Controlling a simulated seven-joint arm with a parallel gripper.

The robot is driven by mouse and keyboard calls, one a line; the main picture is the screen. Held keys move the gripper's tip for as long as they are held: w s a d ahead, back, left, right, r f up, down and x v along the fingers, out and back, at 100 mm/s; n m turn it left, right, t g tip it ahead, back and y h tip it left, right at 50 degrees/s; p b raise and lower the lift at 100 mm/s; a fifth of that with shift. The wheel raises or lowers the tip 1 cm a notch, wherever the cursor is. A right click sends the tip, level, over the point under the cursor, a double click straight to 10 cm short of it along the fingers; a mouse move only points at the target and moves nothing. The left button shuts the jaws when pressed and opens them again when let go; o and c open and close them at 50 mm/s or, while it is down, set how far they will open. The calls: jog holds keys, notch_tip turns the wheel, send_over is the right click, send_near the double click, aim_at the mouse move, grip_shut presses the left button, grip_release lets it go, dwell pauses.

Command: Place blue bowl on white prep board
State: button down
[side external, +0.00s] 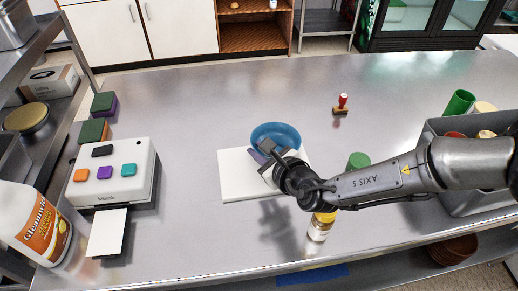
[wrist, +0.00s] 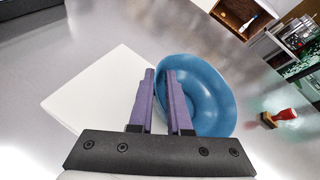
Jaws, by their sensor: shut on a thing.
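The blue bowl (side external: 276,134) is in the grip of my gripper (side external: 262,156), over the far edge of the white prep board (side external: 236,184) in the side view. In the wrist view, the purple fingers of my gripper (wrist: 160,76) are closed on the near-left rim of the blue bowl (wrist: 205,90). The bowl looks tilted there, with its inside facing the camera. The white prep board (wrist: 95,95) lies to the left of the bowl in that view. A shadow falls on the counter in front of the board. The bowl's height above the board is hard to tell.
A jar with a yellow lid (side external: 321,226) and a green cylinder (side external: 358,161) stand right of the board. A red stamp (side external: 341,104) is behind. A grey bin (side external: 440,195) is at right, a white label printer (side external: 115,172) at left. The counter behind the board is clear.

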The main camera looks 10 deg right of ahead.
jog(key=c, duration=0.9)
grip_release()
jog(key=shift+o, duration=0.2)
jog(key=shift+s+r, duration=0.1)
jog(key=shift+r, duration=0.1)
jog(key=v, duration=1.1)
jog(key=shift+s+d, duration=0.15)
jog(key=shift+s, duration=0.2)
